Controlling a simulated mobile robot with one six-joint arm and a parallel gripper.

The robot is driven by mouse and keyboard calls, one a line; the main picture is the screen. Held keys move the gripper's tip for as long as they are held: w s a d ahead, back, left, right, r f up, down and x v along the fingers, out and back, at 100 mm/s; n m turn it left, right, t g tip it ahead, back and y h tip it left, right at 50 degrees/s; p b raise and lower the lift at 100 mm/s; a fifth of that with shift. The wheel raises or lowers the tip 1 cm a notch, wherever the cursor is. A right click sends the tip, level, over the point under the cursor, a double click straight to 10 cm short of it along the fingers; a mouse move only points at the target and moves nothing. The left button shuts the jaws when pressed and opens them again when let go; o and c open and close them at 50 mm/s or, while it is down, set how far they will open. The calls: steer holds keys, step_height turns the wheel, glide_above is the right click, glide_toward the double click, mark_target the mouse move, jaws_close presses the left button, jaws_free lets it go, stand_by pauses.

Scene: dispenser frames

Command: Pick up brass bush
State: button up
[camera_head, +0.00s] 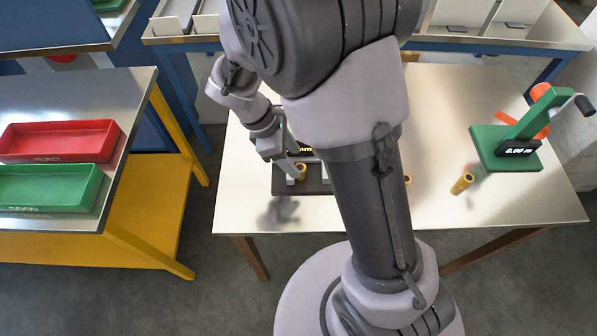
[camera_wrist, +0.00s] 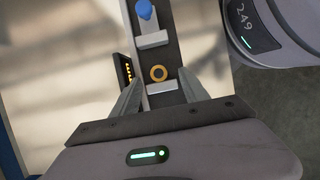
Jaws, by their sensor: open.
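A brass bush (camera_wrist: 158,73), a small gold ring, is on the dark measuring fixture (camera_wrist: 164,52) by a pale grey block in the wrist view. It also shows in the head view (camera_head: 301,170), at the front of the fixture (camera_head: 284,186) and close to my gripper. My gripper (camera_wrist: 160,84) is open, its two fingers spread to either side of the bush in the picture. I cannot tell whether they touch it. Another brass bush (camera_head: 462,183) lies on the right of the table, and a third (camera_head: 407,180) is partly hidden behind my arm.
A green hand-crank device (camera_head: 505,150) with a display stands at the table's right. A red tray (camera_head: 60,141) and a green tray (camera_head: 50,188) are on the left bench. A blue-tipped part (camera_wrist: 145,10) sits on the fixture's far end.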

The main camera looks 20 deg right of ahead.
mark_target(299, 167)
steer(key=b+x, duration=0.2)
steer(key=x, duration=0.1)
steer(key=b+x, duration=0.1)
steer(key=x, duration=0.2)
steer(key=shift+w+a+f+b, duration=0.1)
steer(key=shift+w+f+b, duration=0.1)
steer(key=shift+b, duration=0.15)
steer(key=shift+r, duration=0.25)
jaws_close()
